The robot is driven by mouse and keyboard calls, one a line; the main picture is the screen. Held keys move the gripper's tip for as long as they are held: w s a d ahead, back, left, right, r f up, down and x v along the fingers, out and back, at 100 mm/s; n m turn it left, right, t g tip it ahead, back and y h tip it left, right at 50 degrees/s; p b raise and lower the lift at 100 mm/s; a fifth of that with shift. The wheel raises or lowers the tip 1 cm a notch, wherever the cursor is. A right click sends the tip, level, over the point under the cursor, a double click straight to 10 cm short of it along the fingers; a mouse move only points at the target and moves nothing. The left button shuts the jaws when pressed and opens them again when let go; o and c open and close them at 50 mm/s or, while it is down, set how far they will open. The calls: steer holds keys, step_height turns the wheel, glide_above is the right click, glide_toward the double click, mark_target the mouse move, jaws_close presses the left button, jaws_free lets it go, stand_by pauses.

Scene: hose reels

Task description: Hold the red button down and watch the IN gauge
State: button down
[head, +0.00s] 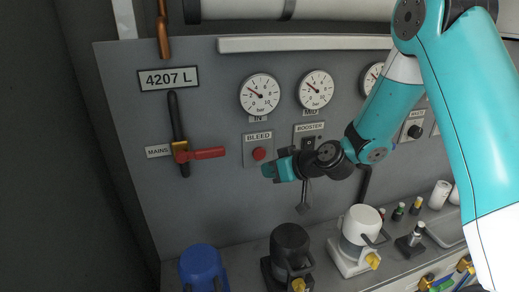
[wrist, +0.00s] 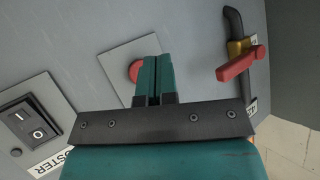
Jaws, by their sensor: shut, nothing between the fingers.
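The red button (head: 259,153) sits on a small plate under the BLEED label. In the wrist view the red button (wrist: 134,71) shows beside my fingers, partly hidden by them. My gripper (head: 267,171) is shut and empty, its tips just below and right of the button in the head view. In the wrist view my gripper (wrist: 157,62) has its two teal fingers together over the button's plate. I cannot tell whether they touch anything. The IN gauge (head: 260,95) is in clear view above the button, its needle pointing to the upper left; the exact reading is too small to tell.
The MAINS lever (head: 178,135) with its red handle (head: 205,154) is left of the button. The BOOSTER switch (wrist: 29,117) is close on the other side. The MID gauge (head: 315,89) is right of the IN gauge. Blue (head: 203,268), black (head: 289,248) and white (head: 358,233) pump-like units stand below.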

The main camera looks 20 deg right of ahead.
mark_target(260, 154)
steer(key=shift+w, duration=1.5)
stand_by(0.9)
steer(key=shift+w+b, duration=0.3)
steer(key=shift+w, duration=0.1)
steer(key=shift+w, duration=0.55)
stand_by(1.7)
stand_by(1.6)
steer(key=shift+s+b, duration=0.65)
steer(key=shift+s, duration=0.3)
steer(key=shift+s, duration=0.1)
